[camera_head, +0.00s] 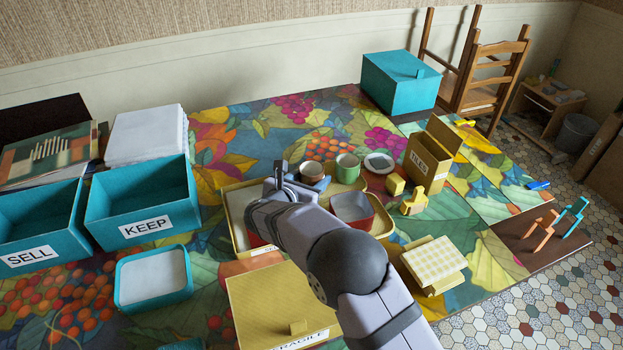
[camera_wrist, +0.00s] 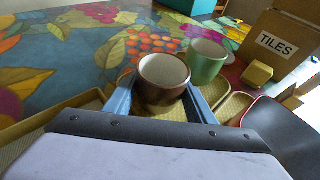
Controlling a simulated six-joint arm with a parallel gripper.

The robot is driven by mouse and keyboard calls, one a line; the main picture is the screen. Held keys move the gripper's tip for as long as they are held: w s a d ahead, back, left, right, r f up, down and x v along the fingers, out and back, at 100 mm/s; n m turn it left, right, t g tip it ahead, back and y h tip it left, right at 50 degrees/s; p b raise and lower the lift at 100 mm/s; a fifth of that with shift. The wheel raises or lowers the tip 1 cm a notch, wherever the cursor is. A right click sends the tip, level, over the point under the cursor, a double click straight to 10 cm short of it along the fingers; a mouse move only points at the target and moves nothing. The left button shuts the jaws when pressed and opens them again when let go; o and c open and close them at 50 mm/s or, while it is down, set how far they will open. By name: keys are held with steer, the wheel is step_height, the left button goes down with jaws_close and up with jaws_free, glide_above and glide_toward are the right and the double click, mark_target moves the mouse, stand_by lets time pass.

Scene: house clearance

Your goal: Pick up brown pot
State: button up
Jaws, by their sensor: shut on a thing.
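The brown pot (camera_wrist: 163,82), round with a pale inside, stands upright between the two blue fingers of my gripper (camera_wrist: 161,102) in the wrist view. The fingers are shut on it, one on each side. In the head view the brown pot (camera_head: 311,169) shows just beyond the end of my arm, left of a green pot. The yellow tray is below it; I cannot tell whether the pot touches the tray. My wrist hides part of the tray.
The green pot (camera_head: 347,167) stands close on the right; it also shows in the wrist view (camera_wrist: 206,62). KEEP (camera_head: 143,206) and SELL (camera_head: 38,222) bins stand left.

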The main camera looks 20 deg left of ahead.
steer(key=d+r+b, duration=0.3)
steer(key=r+b, duration=0.1)
steer(key=r, duration=0.7)
steer(key=d+r+b, duration=0.3)
steer(key=r+b, duration=0.1)
steer(key=r, duration=0.6)
steer(key=s+d+r+b, duration=0.4)
steer(key=d+b, duration=0.1)
steer(key=d, duration=0.4)
steer(key=s+a+f+n+g+y, duration=0.2)
steer(key=s+a+f+n+y, duration=0.2)
steer(key=s+f, duration=0.3)
steer(key=s+a+f+n+g+y+b, duration=0.1)
steer(key=s+a+f+n+g+y, duration=0.1)
steer(key=s+f+n+y, duration=0.3)
step_height(320, 180, down, 3)
steer(key=shift+s+a+r+y+b, duration=0.2)
steer(key=shift+s+a+y+b, duration=0.1)
steer(key=shift+s+a, duration=0.65)
